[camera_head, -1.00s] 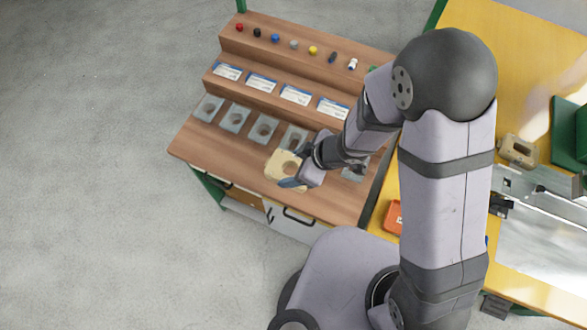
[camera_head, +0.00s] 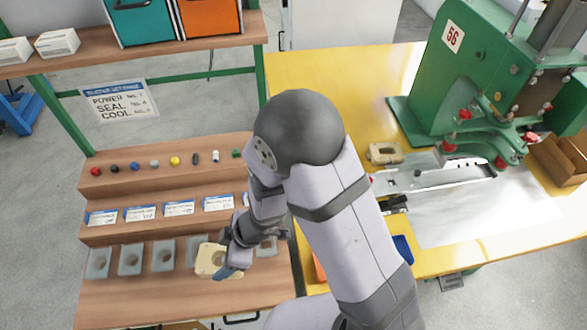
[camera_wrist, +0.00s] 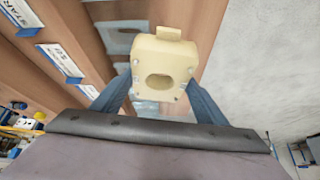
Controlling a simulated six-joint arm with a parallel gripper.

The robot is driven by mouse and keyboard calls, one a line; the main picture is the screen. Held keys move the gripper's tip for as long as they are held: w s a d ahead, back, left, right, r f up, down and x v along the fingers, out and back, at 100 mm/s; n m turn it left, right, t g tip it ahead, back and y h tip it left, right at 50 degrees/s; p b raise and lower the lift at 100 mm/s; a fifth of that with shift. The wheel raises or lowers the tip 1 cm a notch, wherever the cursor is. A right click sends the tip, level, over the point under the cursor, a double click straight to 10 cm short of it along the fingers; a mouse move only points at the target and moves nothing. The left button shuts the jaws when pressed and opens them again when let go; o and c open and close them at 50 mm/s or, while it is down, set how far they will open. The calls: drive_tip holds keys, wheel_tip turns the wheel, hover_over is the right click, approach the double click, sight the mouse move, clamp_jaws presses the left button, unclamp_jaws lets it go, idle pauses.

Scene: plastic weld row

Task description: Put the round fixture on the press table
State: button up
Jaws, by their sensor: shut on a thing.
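My gripper (camera_head: 226,260) is shut on a cream block fixture (camera_head: 207,259) above the front of the wooden bench. In the wrist view the fixture (camera_wrist: 165,55) sits between the two blue fingers, with a rounded opening facing the camera; the opening looks somewhat oval there. I cannot tell whether the fixture is clear of the bench. The press table is the yellow table (camera_head: 400,75) on the right, with a green press (camera_head: 475,85) on it. A second cream fixture (camera_head: 385,153) with an opening lies on it, left of the press.
Several grey plates with holes, such as one at the left (camera_head: 98,261), line the bench (camera_head: 150,300). Label cards and small coloured knobs sit on the steps behind. A metal plate (camera_head: 480,210) and rail lie before the press. A cardboard box (camera_head: 562,158) stands at right.

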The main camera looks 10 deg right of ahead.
drive_tip(key=w+d+r+m+t+h, duration=0.1)
drive_tip(key=w+d+r+m+t, duration=0.1)
drive_tip(key=w+d+m, duration=0.3)
drive_tip(key=shift+w+d+r+m+t+h, duration=0.15)
drive_tip(key=shift+d+r+m+t+h, duration=0.2)
drive_tip(key=shift+d+m+t, duration=0.55)
drive_tip(key=shift+o, duration=0.2)
drive_tip(key=w+d+r+m+t+h, duration=0.1)
drive_tip(key=w+d+r+m+h, duration=0.1)
drive_tip(key=w+d+r+m, duration=0.2)
drive_tip(key=d, duration=0.3)
drive_tip(key=shift+w, duration=0.15)
drive_tip(key=w+d+r+m, duration=0.1)
drive_tip(key=d, duration=0.3)
drive_tip(key=w+d+r+m+h, duration=0.1)
drive_tip(key=d+r+m, duration=0.1)
drive_tip(key=d, duration=0.2)
drive_tip(key=w+d+r+m+h, duration=0.1)
drive_tip(key=w+d+r+m, duration=0.1)
drive_tip(key=d, duration=0.2)
drive_tip(key=shift+w, duration=0.1)
drive_tip(key=shift+c, duration=0.2)
drive_tip(key=w+f+b, duration=0.5)
drive_tip(key=w+b, duration=0.5)
drive_tip(key=b, duration=0.2)
drive_tip(key=w+f+b, duration=0.5)
drive_tip(key=w+b, duration=0.6)
drive_tip(key=b, duration=0.1)
drive_tip(key=shift+w+f, duration=0.15)
drive_tip(key=shift+w, duration=0.1)
